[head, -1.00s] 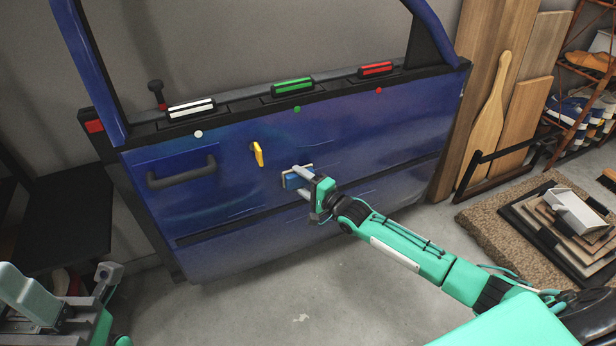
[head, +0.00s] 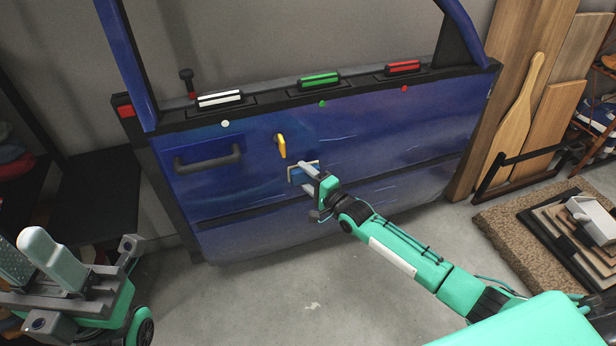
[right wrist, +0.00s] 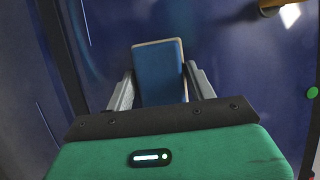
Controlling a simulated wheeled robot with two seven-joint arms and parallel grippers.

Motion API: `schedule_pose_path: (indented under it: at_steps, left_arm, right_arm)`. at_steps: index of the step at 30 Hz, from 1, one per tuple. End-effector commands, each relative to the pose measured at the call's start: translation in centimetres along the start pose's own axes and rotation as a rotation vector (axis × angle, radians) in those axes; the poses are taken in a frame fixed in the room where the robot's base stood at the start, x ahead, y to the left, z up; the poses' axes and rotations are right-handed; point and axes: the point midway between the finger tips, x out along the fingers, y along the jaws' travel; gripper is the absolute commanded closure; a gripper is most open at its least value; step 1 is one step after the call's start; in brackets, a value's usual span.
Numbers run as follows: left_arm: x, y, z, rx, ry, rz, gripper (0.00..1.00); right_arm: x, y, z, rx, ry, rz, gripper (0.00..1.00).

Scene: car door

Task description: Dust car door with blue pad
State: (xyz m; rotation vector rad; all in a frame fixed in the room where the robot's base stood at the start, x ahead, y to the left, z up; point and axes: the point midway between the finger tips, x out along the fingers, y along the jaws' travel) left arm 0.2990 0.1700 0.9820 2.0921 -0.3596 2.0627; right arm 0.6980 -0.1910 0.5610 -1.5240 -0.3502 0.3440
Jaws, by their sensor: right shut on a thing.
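The blue car door (head: 400,130) stands upright against the wall in the head view. My right gripper (head: 309,178) is shut on the blue pad (head: 299,174), which is held at the door's middle panel, below the yellow handle. In the right wrist view the pad (right wrist: 158,72) has a pale edge and sits between the two grey fingers, in front of the blue door surface (right wrist: 240,75). Whether it presses on the door cannot be told. Pale streaks show on the door. My left gripper (head: 85,285) is at the lower left, away from the door; its jaw state is unclear.
A yellow handle (head: 281,145) and a dark pull handle (head: 208,161) stick out from the door. White (head: 220,98), green (head: 320,81) and red (head: 402,68) pieces line its top ledge. Wooden boards (head: 548,125) lean at right. The floor (head: 290,290) in front is clear.

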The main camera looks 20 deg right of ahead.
Motion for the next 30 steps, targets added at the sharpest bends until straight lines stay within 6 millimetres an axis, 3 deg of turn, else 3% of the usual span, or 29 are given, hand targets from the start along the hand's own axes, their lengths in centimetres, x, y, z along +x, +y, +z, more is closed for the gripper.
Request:
schedule_pose_path:
  at_steps: [30]
  left_arm:
    - [-2.4,0.1,0.1,0.0,0.0,0.0,0.64]
  right_arm:
    - [-2.9,0.0,-6.5,-0.003,0.001,0.0,0.62]
